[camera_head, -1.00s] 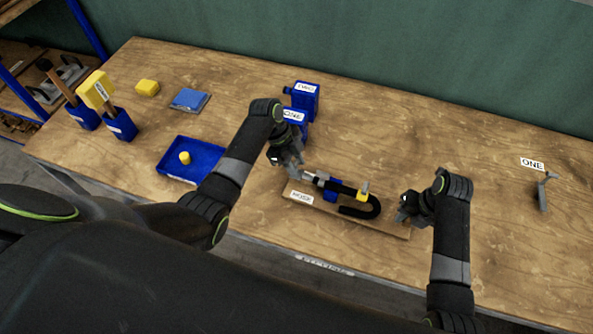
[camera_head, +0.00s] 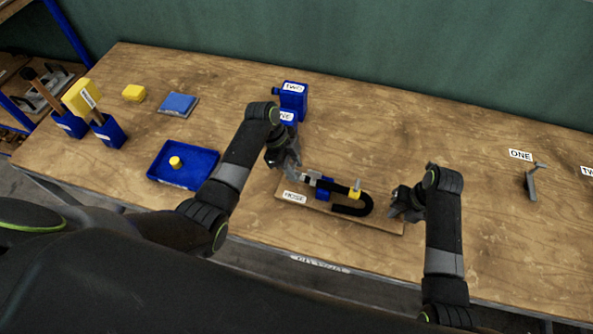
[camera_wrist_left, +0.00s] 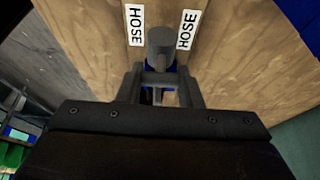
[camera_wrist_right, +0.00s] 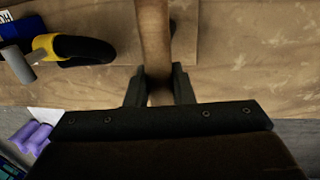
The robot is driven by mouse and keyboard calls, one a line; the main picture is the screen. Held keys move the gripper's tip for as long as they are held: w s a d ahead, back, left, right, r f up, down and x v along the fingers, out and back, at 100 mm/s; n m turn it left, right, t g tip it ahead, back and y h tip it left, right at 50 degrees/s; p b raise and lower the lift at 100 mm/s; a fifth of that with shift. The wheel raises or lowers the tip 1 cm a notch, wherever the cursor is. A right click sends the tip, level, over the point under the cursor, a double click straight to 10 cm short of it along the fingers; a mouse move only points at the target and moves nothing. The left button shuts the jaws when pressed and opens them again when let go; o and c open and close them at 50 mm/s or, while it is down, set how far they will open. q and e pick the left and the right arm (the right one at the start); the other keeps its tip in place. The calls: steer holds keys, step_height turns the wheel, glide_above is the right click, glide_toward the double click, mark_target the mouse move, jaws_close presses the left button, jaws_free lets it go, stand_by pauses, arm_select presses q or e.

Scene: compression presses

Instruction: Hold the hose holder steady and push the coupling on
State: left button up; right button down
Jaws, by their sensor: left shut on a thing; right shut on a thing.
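The hose holder is a wooden board (camera_head: 385,224) with a HOSE label (camera_head: 295,197), lying on the bench in the head view. A black hose (camera_head: 350,208) curves on it in a hook shape, with a blue clamp (camera_head: 323,189) and a yellow piece (camera_head: 355,192). The grey coupling (camera_wrist_left: 160,42) shows in the left wrist view, between two HOSE labels. My left gripper (camera_head: 291,166) is shut on the coupling at the hose's left end; whether it is seated is unclear. My right gripper (camera_wrist_right: 160,82) is shut on the board's right end.
A blue tray (camera_head: 205,158) with a yellow cylinder (camera_head: 175,162) stands left of my left arm. A grey lever part (camera_head: 531,182) stands at right.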

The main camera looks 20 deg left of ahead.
arm_select(q)
steer(key=shift+d, duration=0.95)
arm_select(e)
steer(key=shift+a, duration=0.1)
arm_select(q)
steer(key=o, duration=1.2)
steer(key=shift+c, duration=0.2)
steer(key=shift+a, duration=0.1)
steer(key=shift+r, duration=0.1)
arm_select(e)
steer(key=c, duration=1.2)
jaws_free()
arm_select(q)
steer(key=v, duration=1.1)
steer(key=shift+a+r, duration=0.25)
steer(key=shift+r, duration=0.1)
arm_select(e)
steer(key=shift+o, duration=0.2)
steer(key=shift+r, duration=0.1)
